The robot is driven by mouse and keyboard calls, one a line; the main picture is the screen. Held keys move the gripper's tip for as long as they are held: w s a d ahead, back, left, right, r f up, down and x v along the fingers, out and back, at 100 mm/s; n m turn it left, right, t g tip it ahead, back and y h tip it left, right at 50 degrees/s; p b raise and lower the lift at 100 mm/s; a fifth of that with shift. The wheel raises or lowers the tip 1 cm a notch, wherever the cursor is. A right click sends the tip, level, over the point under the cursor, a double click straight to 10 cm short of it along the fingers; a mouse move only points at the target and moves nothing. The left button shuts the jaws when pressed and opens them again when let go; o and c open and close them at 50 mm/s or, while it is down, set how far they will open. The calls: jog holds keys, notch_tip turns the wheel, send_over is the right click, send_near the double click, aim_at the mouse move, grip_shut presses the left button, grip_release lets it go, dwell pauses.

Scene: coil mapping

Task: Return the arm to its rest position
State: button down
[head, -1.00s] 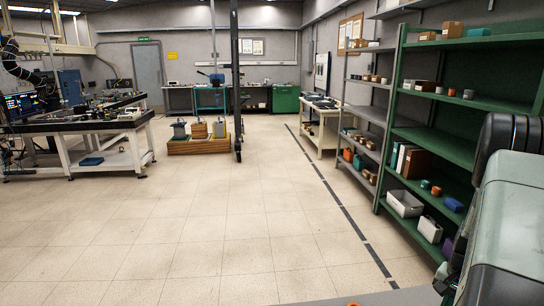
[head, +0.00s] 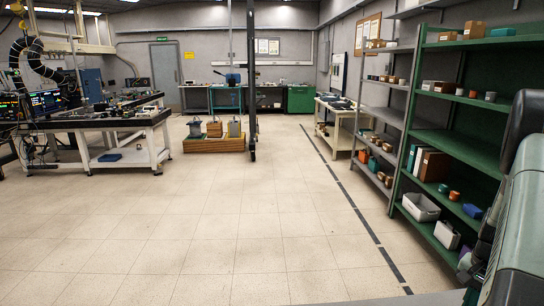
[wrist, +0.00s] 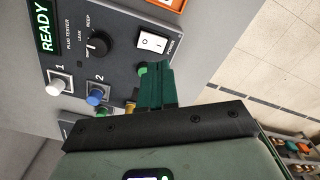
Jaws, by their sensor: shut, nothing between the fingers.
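My gripper (wrist: 155,72) shows in the wrist view with its dark green fingers shut together and nothing between them. The fingers stand in front of a grey panel labelled "PLUG TESTER" (wrist: 118,20). Whether they touch the panel I cannot tell. Part of my arm (head: 518,220) fills the right edge of the head view. My gripper's fingers are not visible there.
The panel has a lit READY display (wrist: 44,27), a black knob (wrist: 97,44), a white rocker switch (wrist: 152,42), a white button (wrist: 54,89) and a blue button (wrist: 97,94). Green shelving (head: 460,45) stands near my arm. Open tiled floor (head: 210,225) lies ahead.

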jog(key=w+a+r+n+t+h, duration=0.25)
jog(key=a+r+n, duration=0.65)
jog(key=a+r, duration=1.6)
jog(key=s+a+r+n+t, duration=0.3)
jog(key=s+a+r+n, duration=0.4)
jog(key=s+a, duration=0.55)
jog(key=s+m, duration=0.1)
jog(key=s+m+y, duration=0.1)
jog(key=s, duration=0.1)
jog(key=s+m+y, duration=0.1)
jog(key=s, duration=0.1)
jog(key=shift+s+a+f+m+y, duration=0.15)
jog(key=shift+s+a+m+y, duration=0.15)
jog(key=shift+a, duration=0.1)
jog(key=shift+w, duration=0.1)
